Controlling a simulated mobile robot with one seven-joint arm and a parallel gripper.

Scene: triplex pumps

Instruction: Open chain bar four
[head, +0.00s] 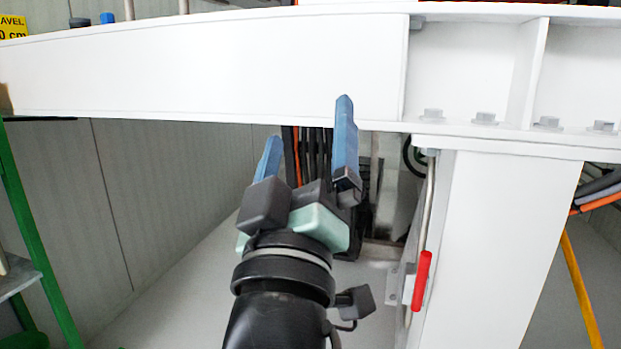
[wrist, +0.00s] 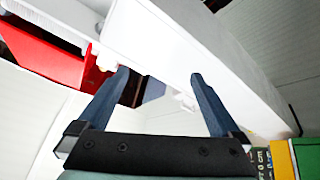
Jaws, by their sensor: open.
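My gripper (head: 308,122) is open and empty, with its two blue fingers pointing up in front of the white beam and the dark cables. It also shows in the wrist view (wrist: 159,74), with its fingers spread and nothing between them. I cannot pick out chain bar four for certain in either view. A red handle (head: 422,280) hangs on a thin upright rod beside the white post, to the right of my gripper and apart from it.
A long white beam (head: 200,62) crosses the head view above and behind my gripper. A white post (head: 490,250) stands right, with a slanted yellow bar (head: 580,290) beyond. A green frame (head: 32,230) is left. A red part (wrist: 45,55) shows left in the wrist view.

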